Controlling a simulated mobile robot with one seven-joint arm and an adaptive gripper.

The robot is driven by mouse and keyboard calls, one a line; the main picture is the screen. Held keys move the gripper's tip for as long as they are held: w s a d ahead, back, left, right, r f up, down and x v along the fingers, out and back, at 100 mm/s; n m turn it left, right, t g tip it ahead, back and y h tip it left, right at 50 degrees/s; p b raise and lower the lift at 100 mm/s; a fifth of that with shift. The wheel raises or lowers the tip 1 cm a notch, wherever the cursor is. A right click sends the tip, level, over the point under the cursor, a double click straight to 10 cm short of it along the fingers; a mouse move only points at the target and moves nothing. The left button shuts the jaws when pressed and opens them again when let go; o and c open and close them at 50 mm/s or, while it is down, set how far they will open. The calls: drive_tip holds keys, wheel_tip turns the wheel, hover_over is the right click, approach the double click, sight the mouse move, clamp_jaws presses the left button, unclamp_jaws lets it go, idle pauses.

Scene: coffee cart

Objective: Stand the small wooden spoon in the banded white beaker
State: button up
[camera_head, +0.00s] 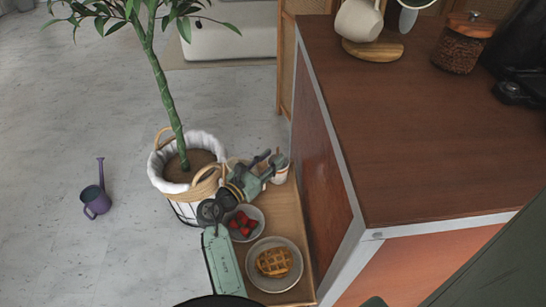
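A small white beaker (281,175) with a reddish band stands near the far end of the low wooden bench beside the counter. My gripper (271,160) is over that far end of the bench, close against the beaker and partly in front of it. The picture is too small to tell whether they touch. I cannot make out the small wooden spoon; it may be hidden by my gripper or arm. Whether my fingers are open or shut on something does not show clearly.
On the bench (291,212) are a bowl of strawberries (259,231) and a plate with a waffle (274,262). A basket-potted plant (184,171) stands left of it, a purple watering can (96,199) farther left. The tall brown counter (430,130) rises on the right.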

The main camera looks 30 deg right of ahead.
drive_tip(key=v, duration=1)
drive_tip(key=shift+a, duration=0.3)
drive_tip(key=shift+s, duration=0.1)
